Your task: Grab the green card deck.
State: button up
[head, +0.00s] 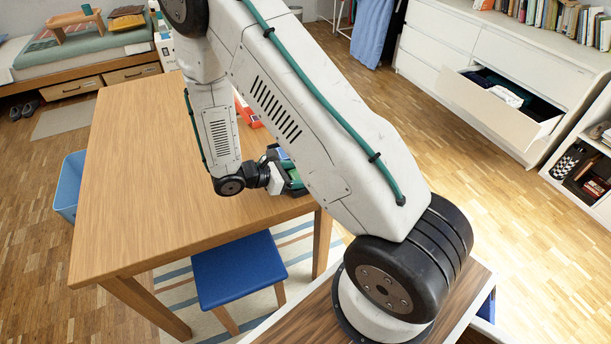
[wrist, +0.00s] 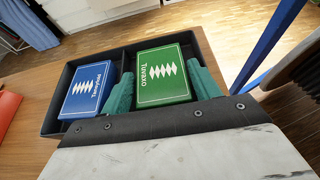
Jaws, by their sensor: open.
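The green card deck (wrist: 163,88), with white print and a white zigzag mark, lies face up in the right compartment of a dark two-part tray (wrist: 123,60). A blue card deck (wrist: 87,90) lies in the left compartment. My gripper (wrist: 158,76) is open, with one teal finger on each side of the green deck; the fingers reach down at its left and right edges. Whether they touch it I cannot tell. In the head view, my arm covers most of the tray at the table's right edge.
The tray stands on a wooden table (head: 150,170). A red-orange object (head: 247,112) lies on the table behind my wrist. The table's left part is clear. A blue stool (head: 238,268) stands beside the table, and an open drawer (head: 495,108) juts from a white dresser.

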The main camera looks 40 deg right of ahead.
jog(key=shift+s+d+f, duration=0.15)
jog(key=shift+d, duration=0.3)
jog(key=shift+c, duration=0.3)
jog(key=c, duration=0.6)
